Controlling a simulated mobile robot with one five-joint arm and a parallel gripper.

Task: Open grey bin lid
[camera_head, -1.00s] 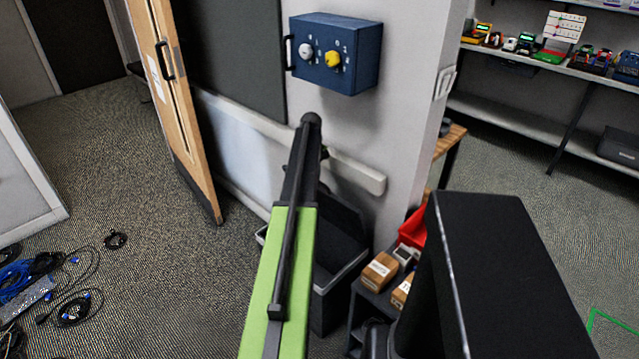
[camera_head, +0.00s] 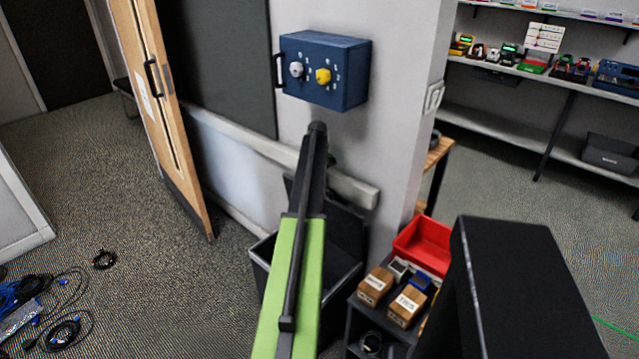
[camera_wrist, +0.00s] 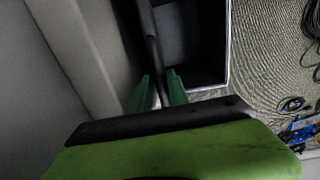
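The grey bin (camera_head: 262,262) stands on the floor against the wall, partly behind my arm. Its lid (camera_head: 346,228) is raised, standing up at the wall side, and the dark inside of the bin shows. In the wrist view the bin's open inside (camera_wrist: 200,45) and pale rim are at the upper middle. My gripper (camera_wrist: 158,78) shows two green fingers with a gap between them. A dark bar or lid edge (camera_wrist: 151,40) runs down toward that gap; I cannot tell whether the fingers touch it.
A dark stand with wooden boxes (camera_head: 408,305) and a red tray (camera_head: 424,244) is close right of the bin. A blue wall box (camera_head: 325,70) hangs above. The wooden door (camera_head: 160,110) is open at left. Cables (camera_head: 45,310) lie on the floor at left.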

